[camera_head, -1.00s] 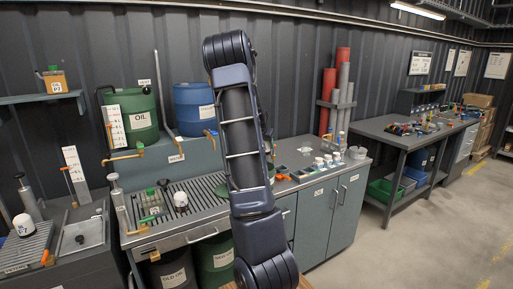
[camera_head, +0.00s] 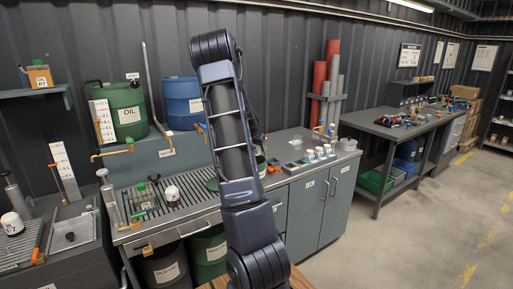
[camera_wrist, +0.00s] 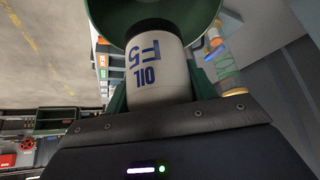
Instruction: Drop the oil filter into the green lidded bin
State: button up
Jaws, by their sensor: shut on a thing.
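A white oil filter with blue lettering (camera_wrist: 155,70) is held between the fingers of my gripper (camera_wrist: 160,95) in the wrist view. A green round rim (camera_wrist: 110,18) curves around its far end; I cannot tell whether the filter is inside it or only in front of it. In the head view my gripper and the held filter are hidden behind my arm. Green parts show on the counter on both sides of my arm, a round edge (camera_head: 212,184) and a piece (camera_head: 260,165), possibly the green lidded bin, mostly hidden.
Another filter (camera_head: 172,194) stands on the slatted drain tray (camera_head: 160,215), and one (camera_head: 12,224) at the far left. A green oil drum (camera_head: 126,118) and a blue drum (camera_head: 183,105) stand behind. Small white-lidded jars (camera_head: 318,152) line the counter's right. Floor at right is clear.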

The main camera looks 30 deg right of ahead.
jog(key=o, duration=1.2)
jog(key=shift+r, duration=0.1)
jog(key=v, duration=1)
jog(key=shift+s+a+r, duration=0.15)
jog(key=shift+a+r, duration=0.05)
jog(key=shift+r, duration=0.1)
jog(key=s+a+r+n+y, duration=0.1)
jog(key=s+a+r+n, duration=0.1)
jog(key=s+a, duration=0.9)
jog(key=s+a+r+n+y, duration=0.2)
jog(key=s+a+n, duration=0.3)
jog(key=s+a, duration=0.6)
jog(key=s+a+r+n+t+y, duration=0.1)
jog(key=s+a+r+n+y, duration=0.1)
jog(key=s+a, duration=1)
jog(key=shift+a+r+n, duration=0.15)
jog(key=shift+r+n, duration=0.65)
jog(key=shift+n, duration=0.3)
